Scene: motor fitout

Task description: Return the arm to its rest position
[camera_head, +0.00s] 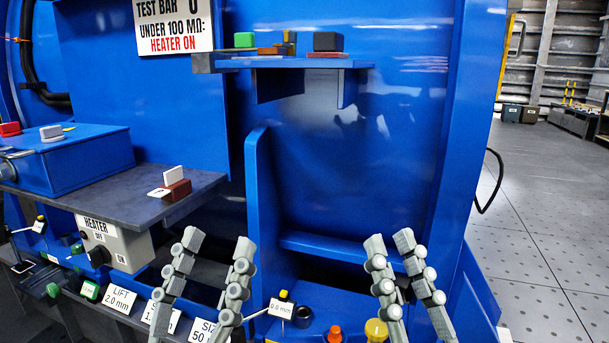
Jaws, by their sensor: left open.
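My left gripper (219,242) is in the lower middle of the head view. Its two grey fingers point up and stand apart, with nothing between them. It is in front of the label strip and the grey shelf's right end. My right gripper (390,240) is to the right, in front of the blue housing. Its fingers also point up, with a narrower visible gap and nothing held. The lower parts of both arms are out of the frame.
A grey shelf (110,180) on the left bears a blue box (70,165) and a brown block (177,190). A blue ledge (290,63) above holds several small blocks. A heater switch box (113,243) is below the shelf. Open floor (555,220) lies at right.

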